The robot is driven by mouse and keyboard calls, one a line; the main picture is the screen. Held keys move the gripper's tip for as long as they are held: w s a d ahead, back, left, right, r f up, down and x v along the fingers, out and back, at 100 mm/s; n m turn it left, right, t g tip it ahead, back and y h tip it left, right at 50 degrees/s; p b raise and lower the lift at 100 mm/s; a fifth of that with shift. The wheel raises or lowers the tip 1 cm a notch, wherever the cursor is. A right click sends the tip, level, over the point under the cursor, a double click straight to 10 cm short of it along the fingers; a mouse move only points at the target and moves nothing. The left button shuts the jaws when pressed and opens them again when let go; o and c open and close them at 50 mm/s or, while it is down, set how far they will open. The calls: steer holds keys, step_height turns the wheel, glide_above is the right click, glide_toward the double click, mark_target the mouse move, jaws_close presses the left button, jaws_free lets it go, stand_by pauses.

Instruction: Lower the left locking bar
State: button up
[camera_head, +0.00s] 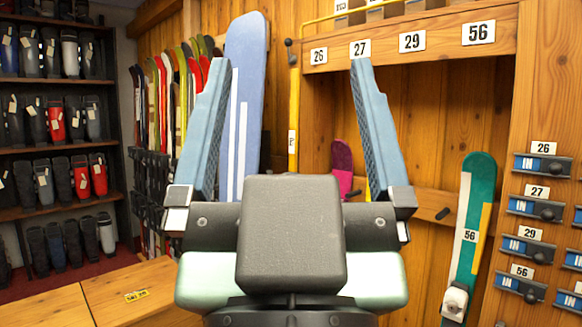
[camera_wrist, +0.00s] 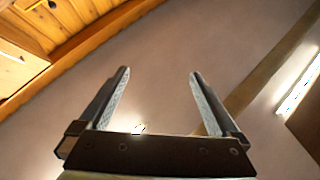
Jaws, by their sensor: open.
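My gripper (camera_head: 291,66) is open and empty, its two blue-grey fingers pointing up in the head view. It also shows open in the wrist view (camera_wrist: 160,73), against the ceiling. A narrow yellow upright bar (camera_head: 294,110) with a dark knob (camera_head: 288,42) at its top stands against the wooden rack, left of the number 26 plate. It looks like the left locking bar and is upright. It appears between my fingers in the picture, but farther back and not touched. Its lower end is hidden behind my gripper.
The wooden rack beam (camera_head: 430,40) carries number plates. A teal ski or board (camera_head: 470,230) marked 56 leans in the rack at right. A blue board (camera_head: 245,110) stands behind my left finger. Boot shelves (camera_head: 60,145) are at far left, a wooden bench (camera_head: 125,292) at lower left.

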steer(key=shift+r+p, duration=0.45)
steer(key=c, duration=0.5)
step_height(320, 180, up, 9)
steer(key=p, duration=0.8)
steer(key=shift+f+p, duration=0.2)
steer(key=shift+p, duration=0.1)
steer(key=c, duration=0.9)
step_height(320, 180, up, 9)
steer(key=p, duration=0.9)
steer(key=shift+r, duration=0.15)
jaws_close()
